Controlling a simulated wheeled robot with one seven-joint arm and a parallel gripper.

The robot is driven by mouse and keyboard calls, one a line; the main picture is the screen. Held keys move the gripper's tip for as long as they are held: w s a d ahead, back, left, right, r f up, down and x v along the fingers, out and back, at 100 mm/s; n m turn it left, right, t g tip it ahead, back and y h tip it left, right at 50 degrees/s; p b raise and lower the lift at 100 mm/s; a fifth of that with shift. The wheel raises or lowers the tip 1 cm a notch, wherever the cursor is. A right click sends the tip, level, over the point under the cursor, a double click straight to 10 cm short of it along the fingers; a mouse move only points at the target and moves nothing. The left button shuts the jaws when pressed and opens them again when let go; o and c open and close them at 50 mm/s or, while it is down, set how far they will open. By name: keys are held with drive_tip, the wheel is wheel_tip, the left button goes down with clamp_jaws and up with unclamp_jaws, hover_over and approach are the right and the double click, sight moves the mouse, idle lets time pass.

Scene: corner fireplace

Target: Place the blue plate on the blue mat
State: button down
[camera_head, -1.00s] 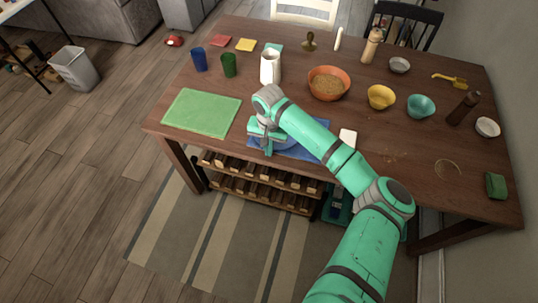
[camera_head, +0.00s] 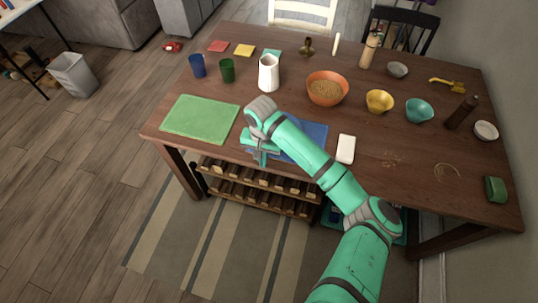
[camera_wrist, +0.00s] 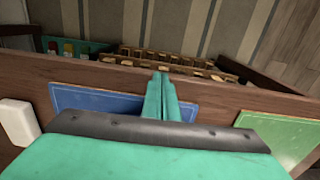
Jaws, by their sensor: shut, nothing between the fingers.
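The blue mat (camera_head: 312,132) lies flat at the table's front edge, partly covered by my arm in the head view. It also shows in the wrist view (camera_wrist: 90,101), on both sides of my fingers. My gripper (camera_head: 262,161) is at the mat's left front, near the table edge, pointing down. In the wrist view its two fingers (camera_wrist: 161,78) are together with nothing between them. I cannot make out a blue plate in either view now; my arm and gripper hide part of the mat.
A green mat (camera_head: 200,117) lies to the left and a white block (camera_head: 346,149) to the right. Behind stand a white pitcher (camera_head: 268,73), an orange bowl (camera_head: 327,88), a yellow bowl (camera_head: 380,101) and a teal bowl (camera_head: 419,110). A wooden rack (camera_head: 262,190) is below the table.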

wheel_tip(320, 180, up, 10)
drive_tip(key=shift+w+d, duration=0.2)
drive_tip(key=shift+w, duration=0.05)
idle(0.5)
